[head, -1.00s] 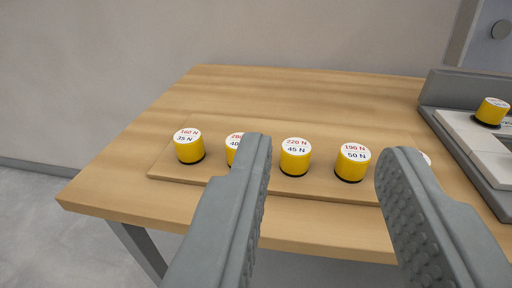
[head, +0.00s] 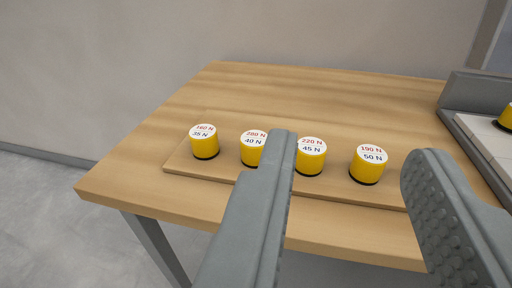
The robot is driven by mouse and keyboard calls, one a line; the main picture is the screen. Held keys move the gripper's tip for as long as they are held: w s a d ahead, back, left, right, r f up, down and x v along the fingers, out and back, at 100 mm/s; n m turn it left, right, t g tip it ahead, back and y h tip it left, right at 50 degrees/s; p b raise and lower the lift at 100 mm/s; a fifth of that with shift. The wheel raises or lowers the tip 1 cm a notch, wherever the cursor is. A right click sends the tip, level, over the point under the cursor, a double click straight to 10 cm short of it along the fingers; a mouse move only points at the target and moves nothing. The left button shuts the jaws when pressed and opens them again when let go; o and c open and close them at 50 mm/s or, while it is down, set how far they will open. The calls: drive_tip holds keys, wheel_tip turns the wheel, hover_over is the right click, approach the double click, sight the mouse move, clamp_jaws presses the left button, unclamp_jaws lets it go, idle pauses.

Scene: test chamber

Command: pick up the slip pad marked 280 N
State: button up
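The slip pad marked 280 N, with 40 N below (head: 252,148), is a yellow cylinder with a white top and red and black print. Its first digit is hard to read. It is second from left in a row on a thin wooden board (head: 178,168). My gripper (head: 350,150) is open and empty, its fingers wide apart in front of the row. The left finger's tip is just right of this pad and overlaps its lower right edge in the picture. I see no contact.
Other pads stand on the board: 160 N (head: 205,142) at the left, 220 N (head: 311,157) and 190 N (head: 368,165) to the right. A grey fixture (head: 470,110) with another yellow pad (head: 506,118) is at the right. The table's back (head: 300,90) is clear.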

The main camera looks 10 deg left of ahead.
drive_tip(key=o, duration=0.5)
drive_tip(key=shift+w, duration=0.1)
drive_tip(key=shift+o, duration=1.1)
drive_tip(key=shift+w+r, duration=0.1)
drive_tip(key=shift+w, duration=0.25)
drive_tip(key=m+g, duration=0.2)
drive_tip(key=g, duration=1.5)
hover_over(255, 138)
wheel_tip(255, 138, down, 18)
drive_tip(key=shift+r, duration=0.2)
